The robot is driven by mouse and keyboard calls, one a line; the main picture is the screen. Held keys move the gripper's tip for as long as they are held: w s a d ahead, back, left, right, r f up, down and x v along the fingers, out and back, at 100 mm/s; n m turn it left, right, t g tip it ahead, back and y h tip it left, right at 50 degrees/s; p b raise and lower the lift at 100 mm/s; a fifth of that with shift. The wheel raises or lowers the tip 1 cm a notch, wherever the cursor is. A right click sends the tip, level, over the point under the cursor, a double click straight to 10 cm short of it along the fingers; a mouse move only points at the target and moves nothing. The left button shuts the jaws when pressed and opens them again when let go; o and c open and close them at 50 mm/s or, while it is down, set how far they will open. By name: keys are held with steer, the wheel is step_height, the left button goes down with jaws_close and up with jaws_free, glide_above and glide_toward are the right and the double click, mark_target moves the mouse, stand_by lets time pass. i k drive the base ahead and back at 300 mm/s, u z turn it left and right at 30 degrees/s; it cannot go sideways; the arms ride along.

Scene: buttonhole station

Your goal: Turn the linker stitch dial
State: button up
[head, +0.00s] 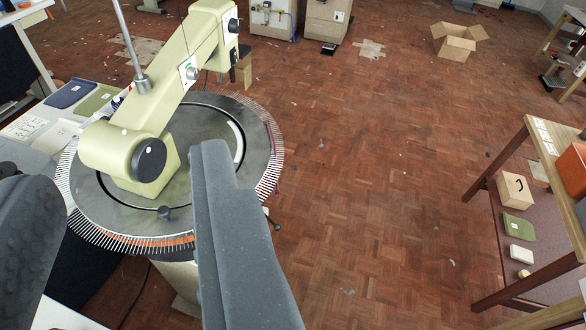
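The linker (130,145) is a pale green machine with a curved arm over a round grey plate ringed with fine pins. Its head carries a black round disc (149,160) at the near end. A small knob on a white plate (191,72) sits higher on the arm, and a black knob (234,25) is near its top. I cannot tell which of these is the stitch dial. My gripper (120,170) is open and empty. Its dark grey fingers stand wide apart, left and right of the linker's head in the picture. The right finger covers part of the pin ring.
A side table (78,105) with flat folded pieces stands left of the linker. A wooden shelf (545,140) with a box and cloths is at the right. An open cardboard box (457,40) lies at the back. The parquet floor (370,180) between is mostly clear.

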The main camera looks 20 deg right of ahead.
mark_target(234, 24)
steer(key=z, duration=1.65)
steer(key=i, duration=4.35)
steer(key=u, duration=2.6)
